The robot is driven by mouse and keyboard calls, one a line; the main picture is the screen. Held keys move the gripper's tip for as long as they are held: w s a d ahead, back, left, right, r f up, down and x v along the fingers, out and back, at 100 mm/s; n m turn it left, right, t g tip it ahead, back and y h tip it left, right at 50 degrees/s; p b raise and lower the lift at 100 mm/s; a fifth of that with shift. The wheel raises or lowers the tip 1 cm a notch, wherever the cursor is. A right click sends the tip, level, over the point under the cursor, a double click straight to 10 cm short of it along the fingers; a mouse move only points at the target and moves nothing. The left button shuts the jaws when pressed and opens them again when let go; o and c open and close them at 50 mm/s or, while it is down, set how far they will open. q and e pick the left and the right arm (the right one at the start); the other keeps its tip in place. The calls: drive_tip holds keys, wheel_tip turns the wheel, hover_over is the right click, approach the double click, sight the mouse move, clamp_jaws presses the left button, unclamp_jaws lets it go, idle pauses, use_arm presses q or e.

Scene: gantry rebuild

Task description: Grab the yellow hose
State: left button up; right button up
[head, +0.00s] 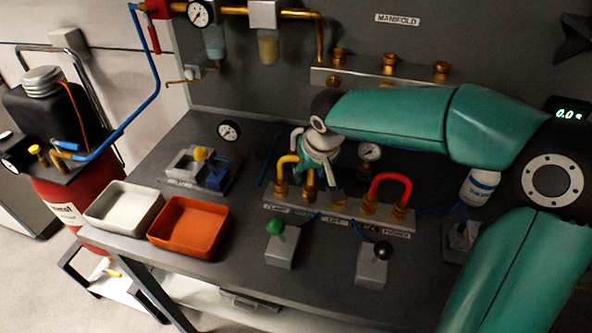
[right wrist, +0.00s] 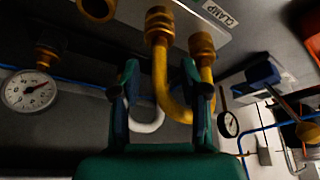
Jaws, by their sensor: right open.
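The yellow hose (head: 289,160) is a short U-shaped loop on brass fittings at the left end of the fitting block (head: 340,213) on the bench. In the right wrist view the yellow hose (right wrist: 161,75) curves between and beyond my fingers, and one finger covers part of it. My right gripper (head: 316,172) is open, just right of and behind the hose in the head view. Its two fingers also show in the right wrist view (right wrist: 161,80), apart. I cannot tell whether they touch the hose. My left gripper is not in view.
A red hose (head: 390,180) arches at the block's right end. A green-knobbed lever (head: 280,250) and a black-knobbed lever (head: 372,266) stand in front. A white tray (head: 100,225) and an orange tray (head: 163,243) sit left. A gauge (head: 370,152) stands behind the block.

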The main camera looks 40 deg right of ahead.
drive_tip(key=shift+w+f, duration=0.1)
drive_tip(key=shift+f, duration=0.2)
clamp_jaws()
drive_tip(key=shift+r, duration=0.15)
